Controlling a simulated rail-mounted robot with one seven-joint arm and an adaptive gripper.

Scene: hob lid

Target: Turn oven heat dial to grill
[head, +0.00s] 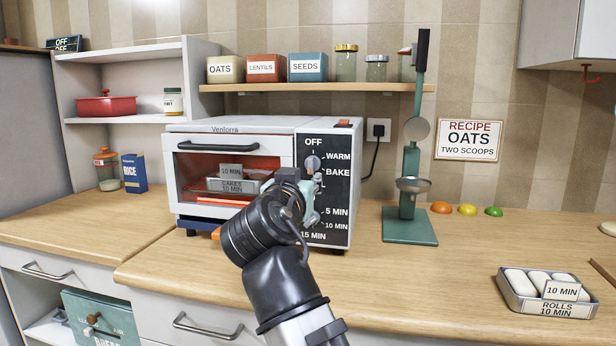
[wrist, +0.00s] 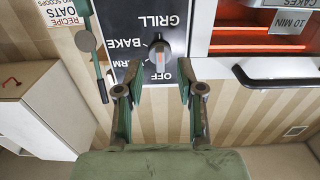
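The heat dial (head: 312,163) is a grey knob on the black control panel of the white oven (head: 234,133). OFF, WARM and BAKE are readable around it in the head view; the lower label is mostly covered by my gripper. The dial (wrist: 159,53) also shows upside down in the wrist view, with the GRILL label (wrist: 160,21) above it in the picture. I cannot tell for sure where its pointer is set. My gripper (wrist: 158,70) is open and empty, its two fingers apart on either side of the dial's line. Contact with the knob is not visible.
A timer scale with 5, 10 and 15 MIN (head: 337,211) lies lower on the panel, its knob hidden by my arm. A green stand (head: 410,222) stands right of the oven. A rolls tray (head: 548,310) lies at the front right.

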